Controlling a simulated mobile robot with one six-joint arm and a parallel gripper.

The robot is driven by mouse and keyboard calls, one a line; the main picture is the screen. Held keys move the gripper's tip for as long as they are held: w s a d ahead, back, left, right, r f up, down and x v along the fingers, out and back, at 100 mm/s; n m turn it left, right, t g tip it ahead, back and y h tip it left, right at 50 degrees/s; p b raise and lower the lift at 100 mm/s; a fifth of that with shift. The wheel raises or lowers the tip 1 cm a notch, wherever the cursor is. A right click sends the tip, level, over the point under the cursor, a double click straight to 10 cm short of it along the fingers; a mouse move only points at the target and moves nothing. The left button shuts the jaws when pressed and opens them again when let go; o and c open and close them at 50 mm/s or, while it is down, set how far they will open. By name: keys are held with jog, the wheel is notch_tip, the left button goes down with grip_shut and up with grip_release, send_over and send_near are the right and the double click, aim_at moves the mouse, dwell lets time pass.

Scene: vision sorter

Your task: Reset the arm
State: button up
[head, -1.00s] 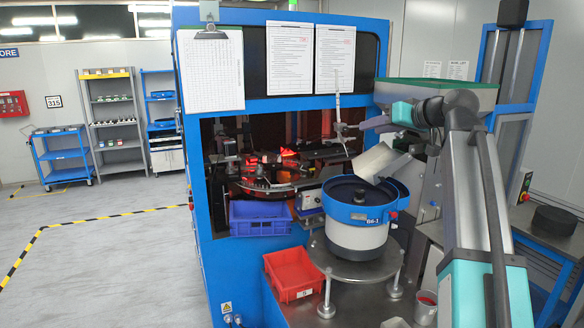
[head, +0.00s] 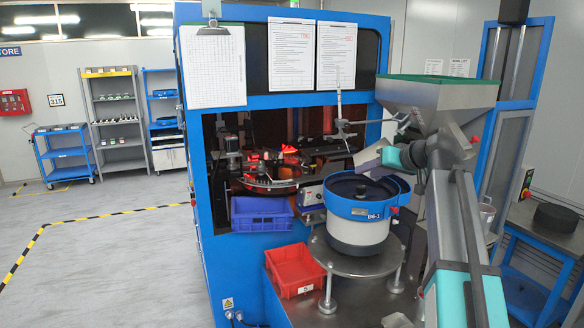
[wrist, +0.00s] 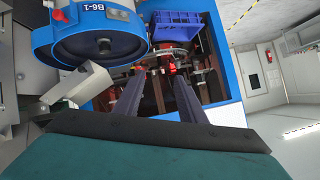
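My gripper (wrist: 157,84) shows in the wrist view, its two dark fingers apart with nothing seen between them. Past the fingers are the machine's opening and the blue bin (wrist: 181,33). The bowl feeder (wrist: 98,46), marked B6-1, is at the upper left there and looks upside down. In the head view my arm (head: 452,210) rises from the lower right. It bends at a teal wrist joint (head: 393,158), just right of and above the feeder's bowl (head: 359,205). The fingers are not clearly visible in the head view.
A grey hopper (head: 440,94) stands behind my arm. The blue bin (head: 262,222) sits in the blue-framed machine (head: 215,278). A red bin (head: 296,279) stands before the feeder. A dark round part (head: 557,217) lies on the right bench.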

jog(key=s+a+f+m+g+h+b, duration=0.1)
jog(key=s+f+g, duration=0.1)
jog(key=f, duration=1.2)
jog(key=s+a+f+g+b, duration=0.2)
jog(key=f, duration=1.2)
jog(key=s+a+f+m+g+h+b, duration=0.1)
jog(key=s+f, duration=0.1)
jog(key=f, duration=1.2)
jog(key=s+a+f+g+b, duration=0.1)
jog(key=s+f+g, duration=0.1)
jog(key=s+f, duration=0.8)
jog(key=s+a+f+g+b, duration=0.25)
jog(key=s+f, duration=0.25)
jog(key=f, duration=1)
jog(key=s+f+g+h+b, duration=0.1)
jog(key=s+f+g, duration=0.1)
jog(key=s+f, duration=0.5)
jog(key=s+f+g+h+b, duration=0.1)
jog(key=s+f, duration=0.6)
jog(key=s, duration=0.8)
jog(key=s+d+f+g+h+b, duration=0.1)
jog(key=s+f+g, duration=0.2)
jog(key=s+f, duration=0.5)
jog(key=s, duration=0.3)
jog(key=shift+n+h, duration=0.3)
jog(key=shift+h, duration=0.1)
jog(key=shift+g, duration=0.25)
